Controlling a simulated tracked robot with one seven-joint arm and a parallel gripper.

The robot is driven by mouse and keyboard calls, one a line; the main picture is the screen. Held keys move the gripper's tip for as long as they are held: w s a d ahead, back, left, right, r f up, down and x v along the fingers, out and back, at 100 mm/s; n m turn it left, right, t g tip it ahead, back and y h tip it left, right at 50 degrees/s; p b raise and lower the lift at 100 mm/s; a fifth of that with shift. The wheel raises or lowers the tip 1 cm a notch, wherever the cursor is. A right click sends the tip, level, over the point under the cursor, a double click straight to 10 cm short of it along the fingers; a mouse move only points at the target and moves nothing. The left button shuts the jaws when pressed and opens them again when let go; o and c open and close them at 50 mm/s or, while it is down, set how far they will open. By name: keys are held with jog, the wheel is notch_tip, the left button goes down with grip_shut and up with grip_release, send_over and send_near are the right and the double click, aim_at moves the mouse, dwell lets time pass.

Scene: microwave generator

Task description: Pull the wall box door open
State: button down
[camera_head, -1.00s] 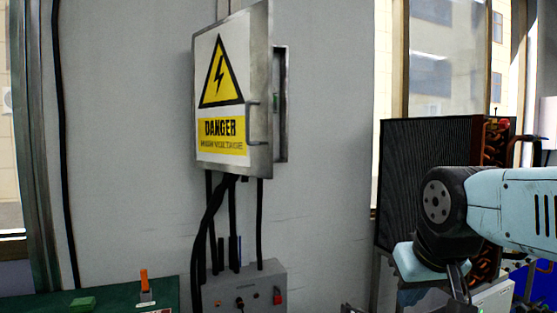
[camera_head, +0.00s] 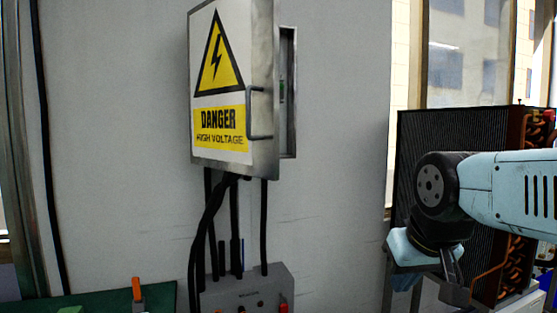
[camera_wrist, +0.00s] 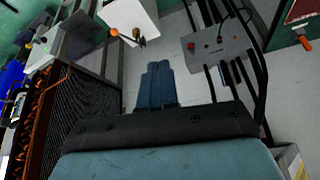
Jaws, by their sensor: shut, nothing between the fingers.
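The grey metal wall box (camera_head: 288,140) hangs on the wall left of centre in the head view. Its door (camera_head: 207,125) bears a yellow danger sign and has a metal handle (camera_head: 250,112) near its right edge. The door appears ajar, with a dark gap and a small green part showing at its right side. My gripper (camera_wrist: 157,68) is shut and empty in the wrist view. The wall box is not clearly visible in the wrist view.
Black cables (camera_head: 234,225) run down from the box to a grey control box (camera_head: 250,291). A large black radiator (camera_head: 408,150) with copper pipes stands right, beside and behind my arm. A green table (camera_head: 100,301) with an orange lever is at lower left. Wall between box and radiator is clear.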

jog(key=w+a+r+n+g+y, duration=0.2)
jog(key=w+a+r+n, duration=0.1)
jog(key=w+r, duration=0.55)
jog(key=w+a+r+n+g+y, duration=0.2)
jog(key=w+a+r+n+y, duration=0.15)
jog(key=w+r, duration=0.55)
jog(key=w+a+r+n+g+y, duration=0.2)
jog(key=w+a+r+n, duration=0.2)
jog(key=w+r, duration=0.5)
jog(key=s+x, duration=0.1)
jog(key=x, duration=1.2)
jog(key=shift+a+r, duration=0.25)
jog(key=shift+a, duration=0.15)
jog(key=shift+s+m, duration=0.1)
jog(key=shift+m, duration=0.15)
